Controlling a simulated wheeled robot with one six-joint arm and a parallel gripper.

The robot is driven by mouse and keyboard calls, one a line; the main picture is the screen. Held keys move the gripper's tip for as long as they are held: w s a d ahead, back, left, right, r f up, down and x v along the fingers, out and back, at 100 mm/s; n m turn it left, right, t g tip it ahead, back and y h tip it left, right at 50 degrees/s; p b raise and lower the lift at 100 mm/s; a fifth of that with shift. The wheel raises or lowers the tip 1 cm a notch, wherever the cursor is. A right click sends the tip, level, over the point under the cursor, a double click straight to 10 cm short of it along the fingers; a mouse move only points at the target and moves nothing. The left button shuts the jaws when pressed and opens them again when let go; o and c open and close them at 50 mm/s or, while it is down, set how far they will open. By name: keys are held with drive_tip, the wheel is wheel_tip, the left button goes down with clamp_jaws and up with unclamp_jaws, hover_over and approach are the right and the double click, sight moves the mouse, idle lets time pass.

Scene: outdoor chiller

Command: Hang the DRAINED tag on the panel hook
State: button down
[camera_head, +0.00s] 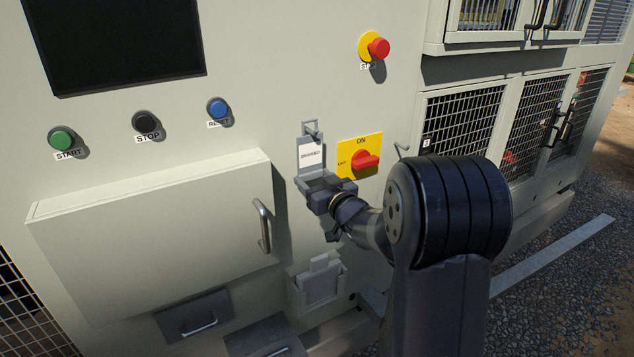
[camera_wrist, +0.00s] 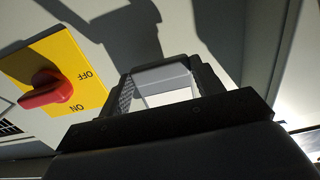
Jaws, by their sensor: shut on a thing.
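The white DRAINED tag (camera_head: 311,156) stands upright in front of the panel, left of the yellow switch plate. A small square wire loop (camera_head: 308,126) shows at its top, with a short dark peg-like piece (camera_head: 314,133) there. I cannot tell whether the loop is around a hook or only in front of it. My gripper (camera_head: 318,184) is shut on the lower end of the tag. In the wrist view a pale piece of the tag (camera_wrist: 165,84) shows between the fingers of my gripper (camera_wrist: 163,74). A thin bent hook-like rod (camera_head: 402,151) sticks out right of the switch.
The red rotary switch (camera_head: 366,160) on its yellow plate is close to the right of my gripper; it also shows in the wrist view (camera_wrist: 47,91). A protruding box with a handle (camera_head: 160,225) is at left. A red emergency button (camera_head: 378,48) is above. Small trays (camera_head: 320,288) are below.

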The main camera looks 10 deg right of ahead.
drive_tip(key=shift+f+b, duration=0.6)
drive_tip(key=shift+b, duration=0.05)
unclamp_jaws()
idle(0.4)
drive_tip(key=shift+f, duration=0.15)
drive_tip(key=s+d+f+b, duration=0.2)
drive_tip(key=s, duration=0.4)
drive_tip(key=shift+s+b, duration=0.35)
drive_tip(key=shift+b, duration=0.05)
idle(0.6)
